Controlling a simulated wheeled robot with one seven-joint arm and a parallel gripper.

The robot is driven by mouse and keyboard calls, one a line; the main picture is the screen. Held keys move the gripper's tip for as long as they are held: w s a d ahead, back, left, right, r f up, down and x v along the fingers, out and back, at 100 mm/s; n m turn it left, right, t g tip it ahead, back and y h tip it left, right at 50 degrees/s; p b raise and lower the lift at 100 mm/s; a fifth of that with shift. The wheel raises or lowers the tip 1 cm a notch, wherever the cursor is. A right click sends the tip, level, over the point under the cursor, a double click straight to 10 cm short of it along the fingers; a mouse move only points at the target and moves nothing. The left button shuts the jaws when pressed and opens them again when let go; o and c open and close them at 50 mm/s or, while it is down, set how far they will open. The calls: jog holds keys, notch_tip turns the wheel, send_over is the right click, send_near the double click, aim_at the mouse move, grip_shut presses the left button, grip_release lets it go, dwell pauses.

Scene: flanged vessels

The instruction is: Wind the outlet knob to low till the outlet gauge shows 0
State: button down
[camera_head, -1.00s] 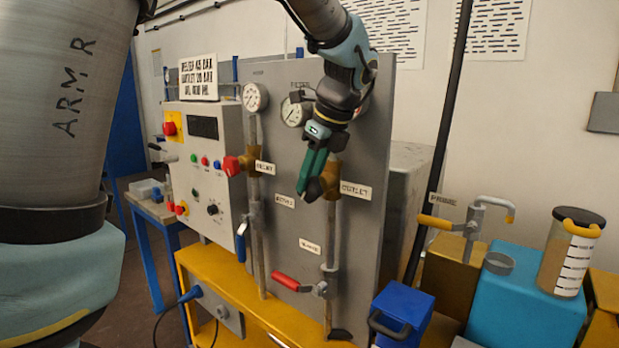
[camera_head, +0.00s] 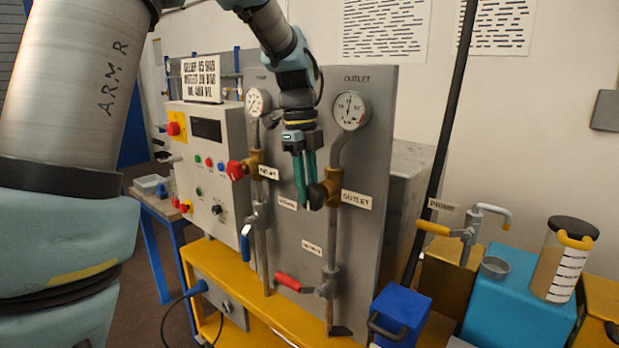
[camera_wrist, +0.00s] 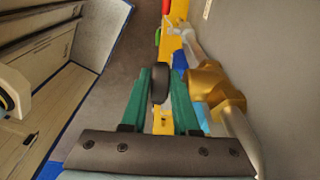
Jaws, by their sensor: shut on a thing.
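The outlet knob (camera_head: 316,196) is black and sits on the left side of the brass outlet valve (camera_head: 334,188), beside the OUTLET label (camera_head: 357,200). My gripper (camera_head: 309,198) hangs down from above, its green fingers shut on the knob. In the wrist view the knob (camera_wrist: 160,84) is edge-on between the two fingertips (camera_wrist: 161,72), with the brass body (camera_wrist: 214,88) to its right. The outlet gauge (camera_head: 350,111) is at the top right of the panel, in clear view. Its needle points roughly straight up; the numbers are too small to read surely.
A second pipe to the left has a gauge (camera_head: 257,102) and a red knob (camera_head: 236,170). A red lever (camera_head: 288,281) and a blue lever (camera_head: 245,246) stick out lower down. A control box (camera_head: 211,165) stands left of the panel. Blue and yellow boxes stand at right.

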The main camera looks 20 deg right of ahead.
jog(key=g+h, duration=0.2)
jog(key=g, duration=0.1)
jog(key=w+f+g+b, duration=0.1)
jog(key=shift+a+g+h, duration=0.25)
jog(key=shift+g+h, duration=0.15)
jog(key=g+h+b, duration=0.2)
jog(key=g, duration=0.1)
jog(key=shift+w+a+f+g, duration=0.1)
jog(key=shift+f+g, duration=0.2)
jog(key=shift+f, duration=0.1)
jog(key=shift+f+g+h+b, duration=0.1)
jog(key=shift+g+h+b, duration=0.35)
jog(key=shift+g, duration=0.25)
jog(key=c, duration=0.9)
grip_release()
jog(key=shift+c, duration=0.2)
notch_tip(320, 180, up, 10)
jog(key=b, duration=0.3)
